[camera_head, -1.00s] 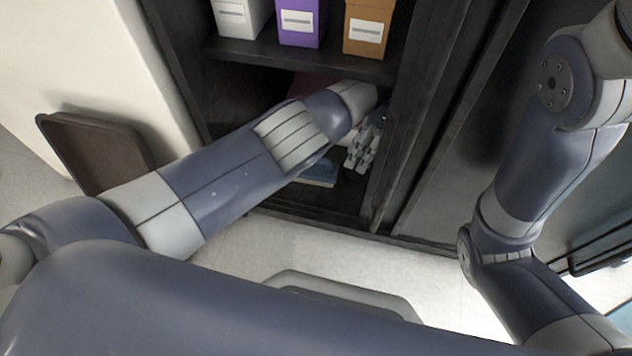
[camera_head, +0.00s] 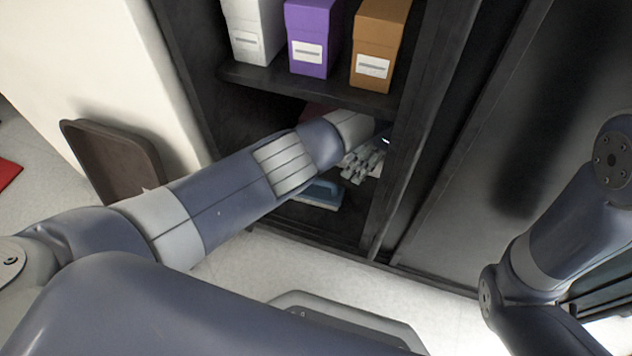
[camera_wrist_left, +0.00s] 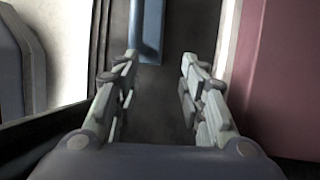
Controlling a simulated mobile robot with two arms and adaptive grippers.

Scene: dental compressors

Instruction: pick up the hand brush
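A blue object that looks like the hand brush (camera_head: 318,194) lies on the lower shelf of the dark cabinet, partly hidden behind my left forearm. In the left wrist view a long blue part of it (camera_wrist_left: 152,28) lies ahead, nearer the left finger than the right one. My left gripper (camera_head: 362,164) reaches into the lower compartment beside and above it. In the left wrist view the left gripper (camera_wrist_left: 160,75) is open, its two fingers well apart and nothing between their near parts. My right arm shows at the right, but its gripper is outside the views.
A cabinet post (camera_head: 388,205) stands just right of my left gripper. The shelf above (camera_head: 300,86) holds white, purple and brown box files (camera_head: 378,45). A dark red item (camera_wrist_left: 278,75) is close on the right in the wrist view. A brown tray (camera_head: 112,160) leans on the wall.

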